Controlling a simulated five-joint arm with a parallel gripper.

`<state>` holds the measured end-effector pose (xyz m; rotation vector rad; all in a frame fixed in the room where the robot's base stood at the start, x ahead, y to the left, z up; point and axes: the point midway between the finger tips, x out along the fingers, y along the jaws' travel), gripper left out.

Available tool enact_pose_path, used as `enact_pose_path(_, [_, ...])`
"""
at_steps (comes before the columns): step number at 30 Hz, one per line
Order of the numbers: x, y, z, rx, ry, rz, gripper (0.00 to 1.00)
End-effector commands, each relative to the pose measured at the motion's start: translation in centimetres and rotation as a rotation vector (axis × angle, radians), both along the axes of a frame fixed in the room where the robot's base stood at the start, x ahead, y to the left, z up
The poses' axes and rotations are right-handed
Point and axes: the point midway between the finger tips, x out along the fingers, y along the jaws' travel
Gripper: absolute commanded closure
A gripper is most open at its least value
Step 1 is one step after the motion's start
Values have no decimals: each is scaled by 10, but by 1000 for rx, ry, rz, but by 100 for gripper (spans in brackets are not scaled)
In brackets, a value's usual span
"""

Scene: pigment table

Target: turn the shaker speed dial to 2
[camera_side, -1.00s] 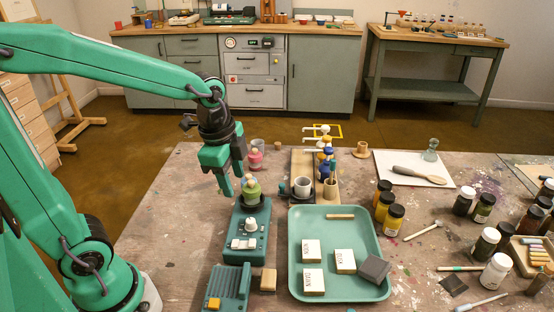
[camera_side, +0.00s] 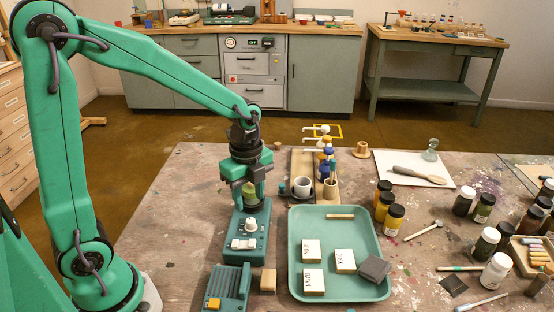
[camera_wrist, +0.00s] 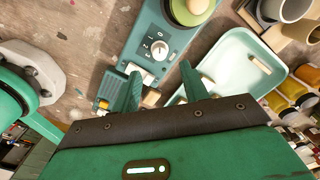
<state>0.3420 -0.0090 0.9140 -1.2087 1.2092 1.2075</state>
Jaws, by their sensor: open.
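The shaker (camera_side: 262,240) is a teal box on the table left of the tray. Its white speed dial (camera_side: 251,225) sits on top, between the pale keys (camera_side: 243,244) and a round dark platform holding a green jar (camera_side: 250,193).
The green tray (camera_side: 300,225) with labelled blocks lies right of the shaker. A teal rack (camera_side: 230,285) and a wooden block (camera_side: 268,280) stand in front. A cup (camera_side: 302,187) and a wooden stand with blue and yellow pieces are behind the tray. Table left of the shaker is clear.

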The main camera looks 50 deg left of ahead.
Motion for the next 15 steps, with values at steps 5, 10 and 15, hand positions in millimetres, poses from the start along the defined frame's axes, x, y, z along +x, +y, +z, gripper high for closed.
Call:
enact_pose_path(5, [-1,0,-19,0,4,1,56])
enact_pose_path(10, [-1,0,-40,0,5,1,56])
enact_pose_path(15, [-1,0,-57,0,3,2,56])
